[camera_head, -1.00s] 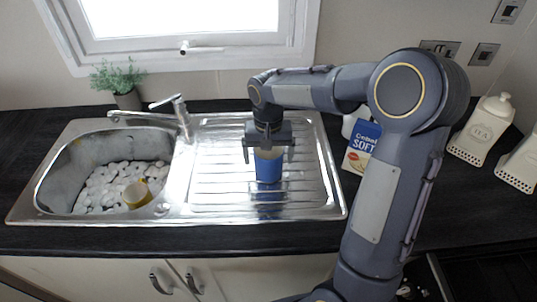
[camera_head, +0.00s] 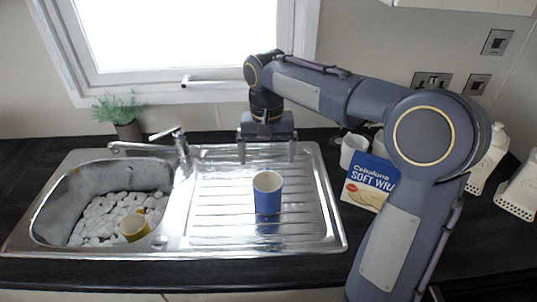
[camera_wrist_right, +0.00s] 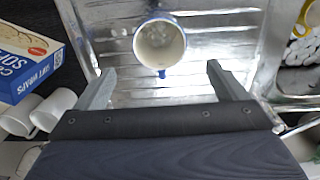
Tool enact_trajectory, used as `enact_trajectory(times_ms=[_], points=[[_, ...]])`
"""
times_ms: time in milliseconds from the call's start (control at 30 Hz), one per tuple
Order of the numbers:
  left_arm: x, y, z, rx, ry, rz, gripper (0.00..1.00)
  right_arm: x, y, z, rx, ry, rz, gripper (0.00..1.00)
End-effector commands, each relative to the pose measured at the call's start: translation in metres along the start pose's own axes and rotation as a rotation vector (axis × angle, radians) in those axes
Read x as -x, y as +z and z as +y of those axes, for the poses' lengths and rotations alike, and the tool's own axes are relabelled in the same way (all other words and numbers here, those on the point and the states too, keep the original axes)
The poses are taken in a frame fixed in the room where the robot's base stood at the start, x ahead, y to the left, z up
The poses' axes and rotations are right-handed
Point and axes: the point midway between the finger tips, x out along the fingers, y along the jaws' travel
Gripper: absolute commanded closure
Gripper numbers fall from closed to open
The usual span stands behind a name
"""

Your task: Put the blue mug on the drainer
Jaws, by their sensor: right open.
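The blue mug (camera_head: 267,199) stands upright on the ribbed metal drainer (camera_head: 215,215), right of the sink basin. In the right wrist view the mug (camera_wrist_right: 159,45) shows from above, with a pale inside and a blue rim. My right gripper (camera_head: 267,158) is open and empty above the back part of the drainer, behind the mug and apart from it. In the right wrist view its two fingers are spread wide, with the mug beyond them. My left gripper is in neither view.
A yellow mug (camera_head: 134,227) lies among white pebbles in the sink basin (camera_head: 60,200). A tap (camera_head: 181,145) and potted plant (camera_head: 122,115) stand behind. Right of the drainer are a wraps box (camera_head: 368,182), white cups (camera_head: 352,150) and white canisters (camera_head: 519,190).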

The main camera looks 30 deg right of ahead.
Motion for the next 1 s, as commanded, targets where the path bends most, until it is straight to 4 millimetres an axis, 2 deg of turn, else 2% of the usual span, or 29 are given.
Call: enact_trajectory(times_ms=[167, 267, 367, 467, 600, 700, 833, 1000], points=[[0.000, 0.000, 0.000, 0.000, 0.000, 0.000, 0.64, 0.006, 0.003, 0.001, 0.004, -0.006, 0.003, 0.08], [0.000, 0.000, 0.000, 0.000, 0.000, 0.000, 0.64, 0.009, 0.016, 0.009, 0.026, -0.038, 0.017, 0.08], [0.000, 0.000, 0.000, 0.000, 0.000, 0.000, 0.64, 0.012, 0.044, 0.022, 0.072, -0.105, 0.050, 0.08], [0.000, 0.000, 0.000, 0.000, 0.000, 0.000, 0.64, 0.009, 0.084, 0.036, 0.131, -0.192, 0.099, 0.08], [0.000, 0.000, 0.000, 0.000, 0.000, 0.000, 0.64, -0.005, 0.140, 0.048, 0.204, -0.308, 0.189, 0.08], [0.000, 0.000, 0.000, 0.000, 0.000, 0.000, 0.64, -0.021, 0.175, 0.051, 0.241, -0.375, 0.258, 0.08], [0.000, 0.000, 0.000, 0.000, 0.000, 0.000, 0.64, -0.041, 0.206, 0.050, 0.274, -0.433, 0.330, 0.08], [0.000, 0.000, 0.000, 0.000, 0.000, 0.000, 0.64, -0.055, 0.223, 0.048, 0.291, -0.464, 0.376, 0.08]])
